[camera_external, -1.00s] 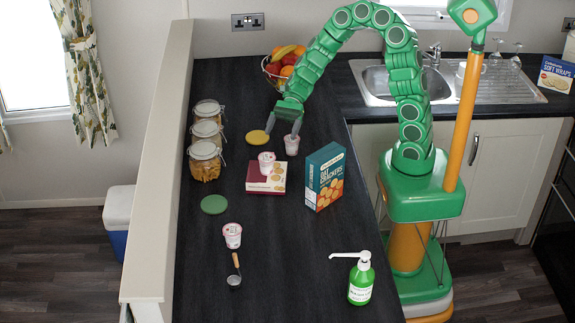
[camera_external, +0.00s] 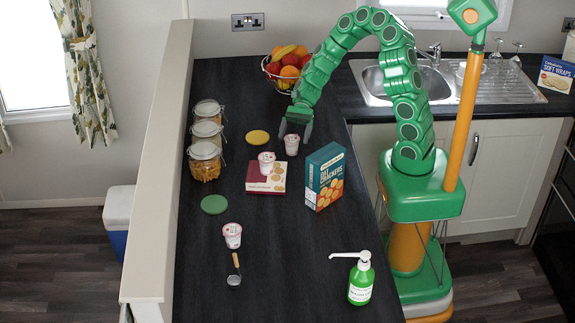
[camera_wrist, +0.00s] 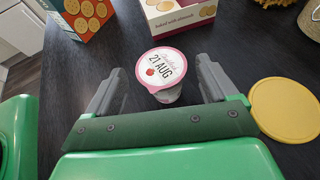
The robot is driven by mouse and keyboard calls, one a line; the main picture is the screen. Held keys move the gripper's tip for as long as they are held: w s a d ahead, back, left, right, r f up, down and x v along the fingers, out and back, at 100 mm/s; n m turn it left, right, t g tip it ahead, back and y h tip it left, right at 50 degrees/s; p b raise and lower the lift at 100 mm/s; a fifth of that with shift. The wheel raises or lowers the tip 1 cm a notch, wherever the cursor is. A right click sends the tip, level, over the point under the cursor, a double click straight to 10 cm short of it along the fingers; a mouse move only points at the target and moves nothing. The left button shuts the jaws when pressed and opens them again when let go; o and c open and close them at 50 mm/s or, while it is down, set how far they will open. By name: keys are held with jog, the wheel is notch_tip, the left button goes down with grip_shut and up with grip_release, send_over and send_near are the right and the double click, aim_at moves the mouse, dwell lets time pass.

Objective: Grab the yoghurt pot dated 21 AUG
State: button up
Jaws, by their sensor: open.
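The yoghurt pot dated 21 AUG (camera_wrist: 162,68) stands upright on the dark worktop, its pink-rimmed lid and date readable in the wrist view. In the external view this pot (camera_external: 291,146) stands just below my gripper (camera_external: 296,131). My gripper (camera_wrist: 160,80) is open, with one finger on each side of the pot in the wrist view. The gaps on both sides look clear, and I cannot tell how far down the fingers reach. A second pot (camera_external: 267,162) stands on the red and cream box, and a third pot (camera_external: 232,236) stands nearer the front. Their dates are unreadable.
The cracker box (camera_external: 325,177) stands right of the red and cream box (camera_external: 266,187). A yellow disc (camera_wrist: 284,108) lies close to my right finger. A fruit bowl (camera_external: 286,72) is behind, glass jars (camera_external: 205,160) at left, and a soap bottle (camera_external: 361,279) in front.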

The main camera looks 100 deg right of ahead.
aim_at(292, 141)
jog(key=shift+x, duration=2.1)
jog(key=shift+w, duration=0.1)
jog(key=c, duration=1.1)
jog(key=shift+r, duration=0.15)
jog(key=shift+r, duration=0.25)
notch_tip(292, 141, up, 3)
jog(key=shift+f, duration=0.1)
jog(key=s+r, duration=0.4)
jog(key=r, duration=0.1)
jog(key=shift+s+a, duration=0.1)
jog(key=shift+s, duration=0.2)
jog(key=shift+c, duration=0.6)
jog(key=s+r, duration=0.4)
jog(key=s, duration=0.5)
jog(key=shift+a+r, duration=0.15)
jog(key=shift+a, duration=0.25)
